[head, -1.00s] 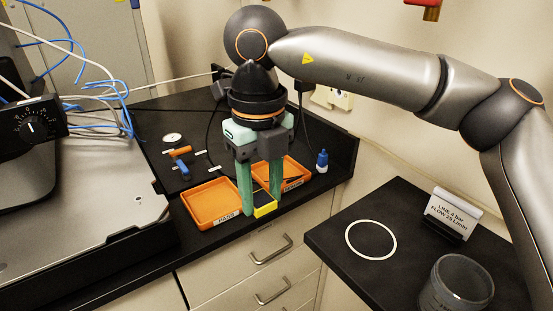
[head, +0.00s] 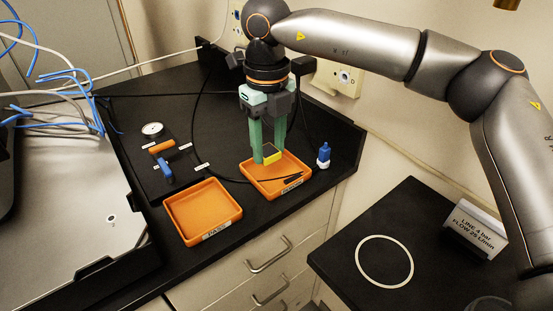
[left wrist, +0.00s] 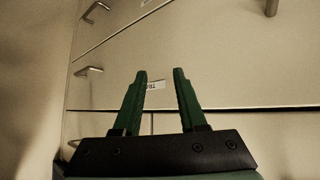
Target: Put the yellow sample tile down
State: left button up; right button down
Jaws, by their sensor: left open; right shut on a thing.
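The yellow sample tile (head: 272,157) is between the green fingertips of my right gripper (head: 267,157), which is shut on it. The tile is over the right orange tray (head: 301,183), near that tray's back part. I cannot tell whether the tile touches the tray floor. The left orange tray (head: 203,212) is empty and has a label on its front edge. My left gripper shows only in the left wrist view (left wrist: 163,100), open and empty, in front of pale drawer fronts.
A blue and white bottle (head: 324,156) stands right of the right tray. A dial gauge (head: 152,130), an orange-handled tool (head: 161,147) and a blue piece (head: 166,171) lie to the left. A white ring (head: 384,262) and a sign (head: 474,229) are on the front-right table.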

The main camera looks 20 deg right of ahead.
send_over(277, 174)
jog(key=f, duration=0.5)
jog(key=shift+s+a+f, duration=0.15)
jog(key=shift+s+f, duration=0.1)
jog(key=shift+f, duration=0.15)
jog(key=shift+w+f+p, duration=0.2)
jog(key=shift+f+p, duration=0.2)
jog(key=shift+f, duration=1.4)
jog(key=shift+f, duration=0.1)
jog(key=shift+c, duration=1.9)
grip_release()
notch_tip(277, 174, up, 12)
jog(key=shift+s, duration=0.1)
